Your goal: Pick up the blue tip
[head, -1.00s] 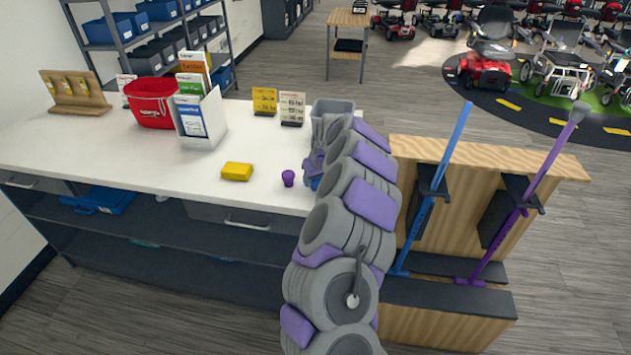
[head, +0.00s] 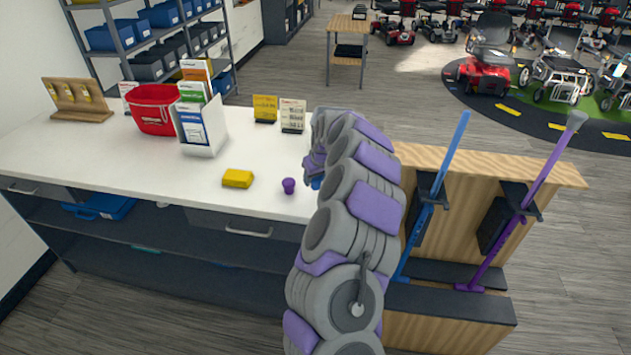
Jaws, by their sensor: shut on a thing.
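The blue tip (head: 316,183) shows as a small blue patch at the right end of the white counter, low beside my arm. My gripper (head: 314,173) is there at the end of my grey and purple arm and is shut on the blue tip. The arm hides most of the gripper and much of the tip. I cannot tell whether the tip touches the counter. A purple tip (head: 289,186) stands on the counter just left of my gripper.
The white counter (head: 90,150) carries a yellow block (head: 238,178), a red basket (head: 156,108), a leaflet holder (head: 203,128) and small signs (head: 292,115). A wooden stand (head: 480,160) at right holds a blue cane (head: 435,200) and a purple cane (head: 530,195). Scooters (head: 487,55) stand behind.

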